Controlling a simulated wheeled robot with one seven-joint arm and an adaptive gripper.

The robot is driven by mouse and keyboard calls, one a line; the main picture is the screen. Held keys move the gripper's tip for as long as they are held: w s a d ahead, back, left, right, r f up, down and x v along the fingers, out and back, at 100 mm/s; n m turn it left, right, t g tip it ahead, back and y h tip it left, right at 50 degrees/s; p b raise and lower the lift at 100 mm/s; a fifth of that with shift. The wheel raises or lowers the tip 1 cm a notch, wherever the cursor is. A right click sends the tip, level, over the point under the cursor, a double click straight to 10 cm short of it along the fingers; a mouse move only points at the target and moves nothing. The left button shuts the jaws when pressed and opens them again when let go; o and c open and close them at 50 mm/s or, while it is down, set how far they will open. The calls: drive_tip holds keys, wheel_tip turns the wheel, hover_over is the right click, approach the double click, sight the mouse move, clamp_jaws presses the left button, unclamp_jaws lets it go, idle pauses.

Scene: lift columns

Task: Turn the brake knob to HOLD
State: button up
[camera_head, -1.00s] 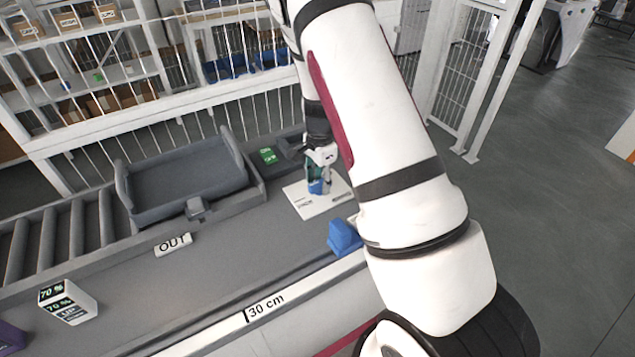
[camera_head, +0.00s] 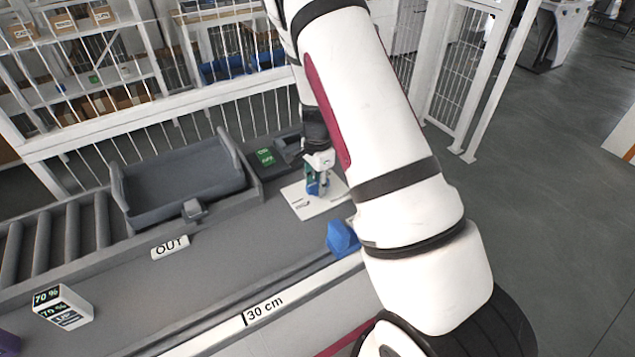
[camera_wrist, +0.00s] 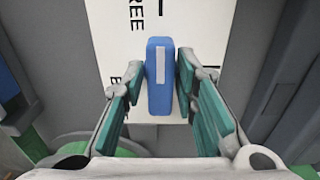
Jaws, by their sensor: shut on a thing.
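The brake knob (camera_wrist: 158,95) is a blue bar with a white stripe along its top. It stands on a white label plate (camera_wrist: 112,30), which also shows in the head view (camera_head: 296,202). In the wrist view the knob's stripe runs up and down the picture. The letters "REE" show at the plate's upper left, and other lettering is cut off or hidden. My gripper (camera_wrist: 159,88) has its two teal-padded fingers on both sides of the knob, shut on it. In the head view my gripper (camera_head: 317,184) is over the plate, and the knob is mostly hidden there.
A blue block (camera_head: 342,238) lies near the front edge of the grey bench. A small green-lit display (camera_head: 265,157) stands behind the plate.

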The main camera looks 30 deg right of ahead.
drive_tip(key=m+b, duration=0.1)
drive_tip(key=m, duration=0.2)
drive_tip(key=shift+w+m, duration=0.1)
drive_tip(key=shift+m, duration=1.6)
drive_tip(key=m, duration=0.3)
drive_tip(key=shift+b, duration=0.35)
drive_tip(key=m, duration=0.3)
drive_tip(key=shift+m, duration=0.3)
